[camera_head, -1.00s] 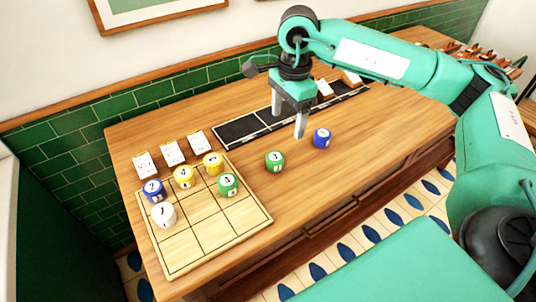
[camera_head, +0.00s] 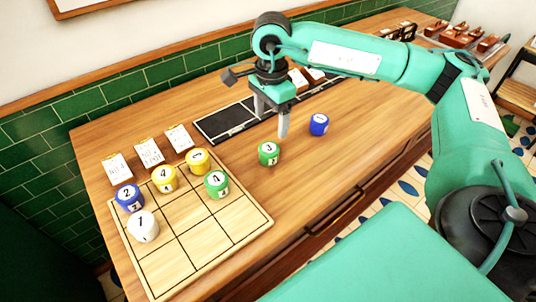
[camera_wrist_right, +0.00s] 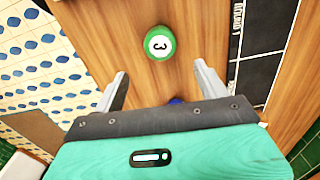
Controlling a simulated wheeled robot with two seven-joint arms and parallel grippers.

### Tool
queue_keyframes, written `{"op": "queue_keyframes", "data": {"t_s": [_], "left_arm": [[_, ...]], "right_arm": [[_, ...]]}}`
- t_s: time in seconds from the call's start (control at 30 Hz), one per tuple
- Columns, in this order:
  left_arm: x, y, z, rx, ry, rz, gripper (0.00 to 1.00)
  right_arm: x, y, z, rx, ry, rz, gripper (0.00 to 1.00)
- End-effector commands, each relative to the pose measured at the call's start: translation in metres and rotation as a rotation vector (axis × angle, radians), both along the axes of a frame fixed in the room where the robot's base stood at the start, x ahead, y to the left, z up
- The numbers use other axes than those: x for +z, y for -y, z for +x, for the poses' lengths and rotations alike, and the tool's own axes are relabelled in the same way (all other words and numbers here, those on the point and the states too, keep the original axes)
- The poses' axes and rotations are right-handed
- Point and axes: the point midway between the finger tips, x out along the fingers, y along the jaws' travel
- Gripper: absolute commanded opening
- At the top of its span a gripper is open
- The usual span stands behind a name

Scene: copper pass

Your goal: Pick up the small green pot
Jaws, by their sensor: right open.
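A green pot marked 3 (camera_head: 269,153) stands upright on the bare wood, right of the grid board. Another green pot, marked 4 (camera_head: 217,184), stands on the board. My right gripper (camera_head: 271,126) is open and empty above the table, just behind the pot marked 3 in the head view. In the right wrist view that pot (camera_wrist_right: 160,43) lies beyond my open fingers (camera_wrist_right: 161,72), roughly centred between them and not touched. My left gripper is not in view.
A blue pot (camera_head: 319,124) stands right of the green one. The grid board (camera_head: 200,240) also holds yellow pots (camera_head: 164,179), a blue pot (camera_head: 130,198) and a white pot (camera_head: 143,228). White cards (camera_head: 148,152) and a black strip (camera_head: 225,123) lie behind.

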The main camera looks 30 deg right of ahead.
Motion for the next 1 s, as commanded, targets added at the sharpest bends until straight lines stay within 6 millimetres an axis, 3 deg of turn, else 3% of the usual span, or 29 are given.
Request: {"op": "queue_keyframes", "data": {"t_s": [0.1, 0.3, 0.53, 0.8, 1.0], "left_arm": [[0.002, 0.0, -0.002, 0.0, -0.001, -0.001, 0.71], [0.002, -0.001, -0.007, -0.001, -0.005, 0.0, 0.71], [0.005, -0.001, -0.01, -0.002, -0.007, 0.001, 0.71], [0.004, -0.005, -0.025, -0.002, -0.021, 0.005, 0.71], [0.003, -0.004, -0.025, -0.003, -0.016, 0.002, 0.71]], "right_arm": [[-0.025, 0.0, -0.001, -0.001, -0.005, -0.001, 0.75], [-0.054, 0.0, 0.0, -0.001, -0.003, -0.001, 0.75], [-0.071, -0.001, 0.0, -0.001, -0.004, -0.001, 0.75], [-0.108, -0.002, 0.001, -0.001, -0.002, -0.001, 0.75], [-0.113, -0.002, 0.001, -0.001, -0.001, -0.001, 0.75]]}}
